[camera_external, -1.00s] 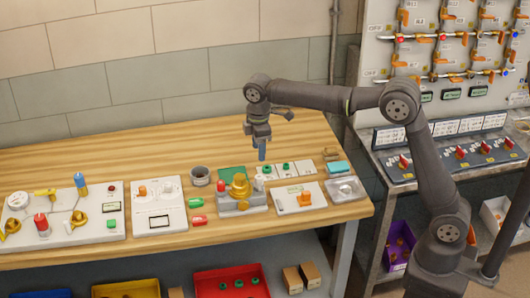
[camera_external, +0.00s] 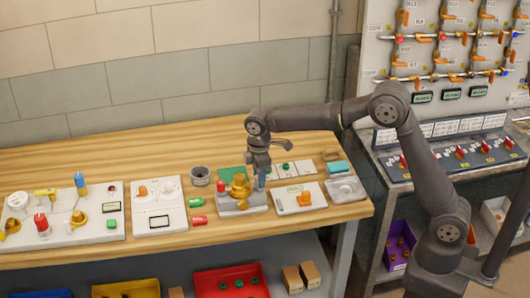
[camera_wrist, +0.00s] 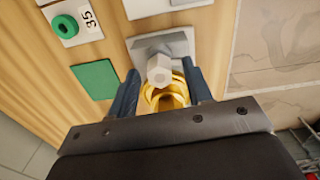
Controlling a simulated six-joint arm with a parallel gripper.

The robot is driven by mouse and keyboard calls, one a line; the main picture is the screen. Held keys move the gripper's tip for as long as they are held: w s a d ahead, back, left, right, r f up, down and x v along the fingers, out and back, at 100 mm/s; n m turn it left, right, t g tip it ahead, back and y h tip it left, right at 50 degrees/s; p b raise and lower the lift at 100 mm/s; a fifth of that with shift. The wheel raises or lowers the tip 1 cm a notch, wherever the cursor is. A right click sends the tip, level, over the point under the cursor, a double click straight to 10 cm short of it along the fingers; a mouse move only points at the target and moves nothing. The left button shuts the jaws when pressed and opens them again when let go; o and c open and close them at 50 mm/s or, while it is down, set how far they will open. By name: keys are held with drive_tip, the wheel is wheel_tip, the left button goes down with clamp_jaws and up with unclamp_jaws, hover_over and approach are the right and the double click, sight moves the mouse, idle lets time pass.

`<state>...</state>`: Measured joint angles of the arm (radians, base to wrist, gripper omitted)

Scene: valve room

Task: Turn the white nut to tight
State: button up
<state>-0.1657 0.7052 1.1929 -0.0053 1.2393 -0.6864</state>
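The white nut (camera_wrist: 159,74) is a pale six-sided piece on a grey metal block (camera_wrist: 181,42). In the wrist view it appears between my fingertips, with gaps on both sides. A brass fitting (camera_wrist: 166,97) shows behind it, also between the fingers in the picture. My gripper (camera_wrist: 161,83) has two blue fingers, spread apart and open, with nothing clamped. In the external view my gripper (camera_external: 260,181) points down at the right side of the brass fitting (camera_external: 239,186) on the block (camera_external: 240,208). There the nut is hidden or too small to make out.
A green square (camera_wrist: 95,79) lies beside the block. A white panel with an orange knob (camera_external: 304,199) sits to the right, and a small red piece (camera_external: 220,186) stands close on the left. A dark round cup (camera_external: 200,175) is farther left.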

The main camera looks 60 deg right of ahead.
drive_tip(key=c, duration=0.8)
drive_tip(key=shift+m, duration=0.4)
drive_tip(key=m, duration=0.3)
drive_tip(key=shift+m, duration=0.4)
drive_tip(key=m, duration=0.8)
drive_tip(key=shift+m, duration=2.2)
drive_tip(key=shift+w, duration=0.1)
